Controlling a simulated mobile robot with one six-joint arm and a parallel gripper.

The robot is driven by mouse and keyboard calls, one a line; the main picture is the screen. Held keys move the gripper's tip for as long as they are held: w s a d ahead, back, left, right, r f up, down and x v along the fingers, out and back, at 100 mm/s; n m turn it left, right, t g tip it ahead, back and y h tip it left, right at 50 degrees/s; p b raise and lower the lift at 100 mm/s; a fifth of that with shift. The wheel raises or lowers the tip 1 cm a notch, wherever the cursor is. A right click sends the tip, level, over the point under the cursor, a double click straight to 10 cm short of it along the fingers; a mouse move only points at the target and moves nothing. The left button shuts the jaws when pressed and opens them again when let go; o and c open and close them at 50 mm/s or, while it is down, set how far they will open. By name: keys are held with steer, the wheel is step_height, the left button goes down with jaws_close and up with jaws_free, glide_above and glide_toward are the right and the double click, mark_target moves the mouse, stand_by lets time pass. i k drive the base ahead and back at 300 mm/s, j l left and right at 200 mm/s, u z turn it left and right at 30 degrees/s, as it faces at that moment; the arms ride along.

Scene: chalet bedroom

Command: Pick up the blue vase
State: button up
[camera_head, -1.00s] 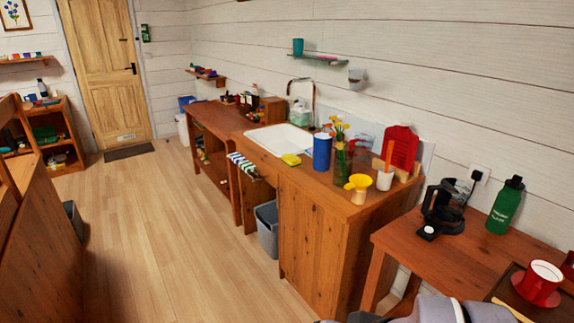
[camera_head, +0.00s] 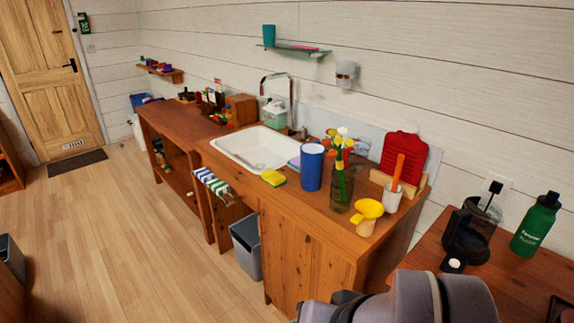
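The blue vase (camera_head: 312,168), a plain upright cylinder with a pale rim, stands on the wooden sink counter (camera_head: 290,212). Grey parts of my arm show at the bottom right, in front of the counter. My gripper's fingers are not in view, so I cannot tell its state or its distance from the vase.
A yellow sponge (camera_head: 273,178) lies left of the blue vase, near the white sink (camera_head: 250,147). A yellow funnel-like item (camera_head: 367,212), a white cup (camera_head: 392,198) and a red board (camera_head: 404,157) crowd the right. A grey bin (camera_head: 246,248) stands below.

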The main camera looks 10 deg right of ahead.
mark_target(312, 168)
steer(key=i+j+z, duration=0.7)
steer(key=j+z, duration=0.15)
steer(key=j, duration=0.15)
steer(key=i+j+z, duration=0.3)
steer(key=j, duration=0.15)
steer(key=j+z, duration=0.55)
steer(key=j, duration=0.35)
steer(key=j+z, duration=0.3)
steer(key=j, duration=0.2)
steer(key=i, duration=0.05)
